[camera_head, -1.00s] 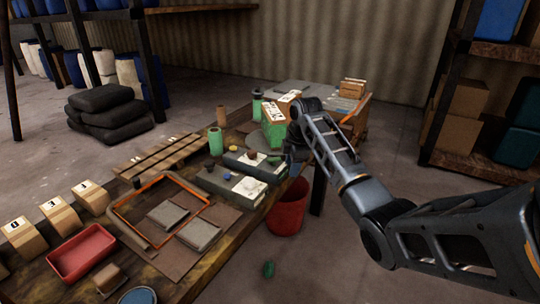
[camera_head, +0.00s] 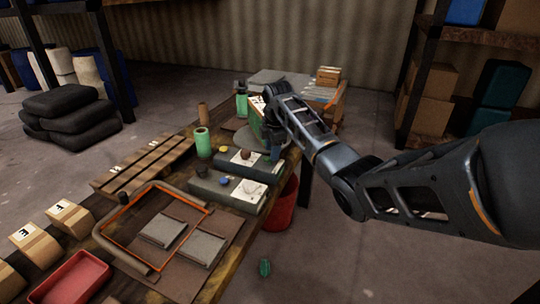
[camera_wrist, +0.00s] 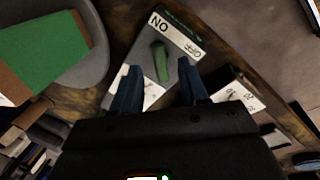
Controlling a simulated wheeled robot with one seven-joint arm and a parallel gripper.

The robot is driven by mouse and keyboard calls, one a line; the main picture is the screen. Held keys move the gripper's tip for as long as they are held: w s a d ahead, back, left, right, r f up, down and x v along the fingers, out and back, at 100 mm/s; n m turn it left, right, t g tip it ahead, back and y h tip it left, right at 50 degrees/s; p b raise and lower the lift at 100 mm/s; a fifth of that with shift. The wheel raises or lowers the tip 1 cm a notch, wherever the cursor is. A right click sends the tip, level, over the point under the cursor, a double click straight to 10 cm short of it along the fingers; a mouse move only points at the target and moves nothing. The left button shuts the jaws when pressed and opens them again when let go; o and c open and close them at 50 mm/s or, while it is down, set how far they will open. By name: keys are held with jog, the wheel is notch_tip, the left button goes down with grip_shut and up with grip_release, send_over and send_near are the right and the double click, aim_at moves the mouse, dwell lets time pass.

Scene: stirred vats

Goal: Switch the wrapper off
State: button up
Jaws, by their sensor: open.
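A switch panel (camera_wrist: 184,43) with a light label strip reading ON and OFF shows in the wrist view. A green lever (camera_wrist: 161,62) stands on it below the strip, its far end nearer the ON label; which setting it is in I cannot tell for sure. My gripper (camera_wrist: 158,78) is open, with its two blue fingers apart on either side of the lever's near end; I cannot tell if they touch it. In the head view my gripper (camera_head: 275,150) is over the table's right edge, and my arm hides much of the switch area.
Two grey boxes with knobs, a nearer one (camera_head: 225,190) and a farther one (camera_head: 237,164), sit left of my gripper. An orange-edged frame (camera_head: 125,212) lies on the table (camera_head: 200,284). A green spool (camera_head: 203,142) stands behind. A red bin (camera_head: 281,208) stands on the floor.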

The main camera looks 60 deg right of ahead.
aim_at(270, 161)
jog(key=shift+w+d+f, duration=0.1)
jog(key=shift+w+f, duration=0.05)
jog(key=shift+f, duration=0.65)
jog(key=shift+w+d+f, duration=0.1)
jog(key=shift+f, duration=0.7)
grip_shut()
